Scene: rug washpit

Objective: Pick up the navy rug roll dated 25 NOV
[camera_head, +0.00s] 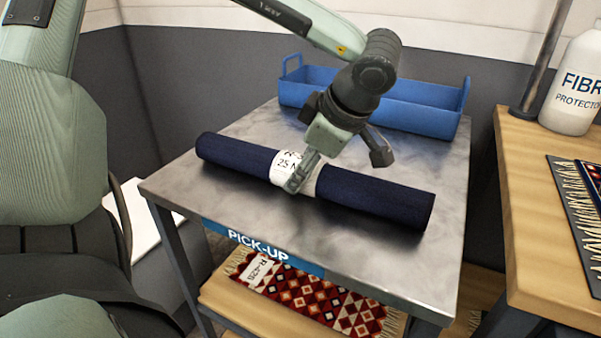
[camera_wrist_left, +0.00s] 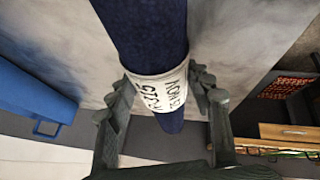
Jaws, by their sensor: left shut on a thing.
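The navy rug roll (camera_head: 375,198) lies across the steel pick-up table, its left end at the table's left edge. I cannot see a clear gap beneath it. A white paper band (camera_head: 287,164) around its middle reads "25 N…"; the rest is hidden by my gripper. My left gripper (camera_head: 301,177) comes down from above and is shut on the roll at the band. In the left wrist view, its fingers (camera_wrist_left: 162,92) stand on either side of the roll, around the band. My right gripper is not in view.
A blue tray (camera_head: 425,118) stands at the back of the table (camera_head: 240,205). A patterned red rug (camera_head: 310,298) lies on the shelf below. A wooden bench (camera_head: 545,220) at right holds a white bottle (camera_head: 575,85) and a fringed rug. Bare table surrounds the roll.

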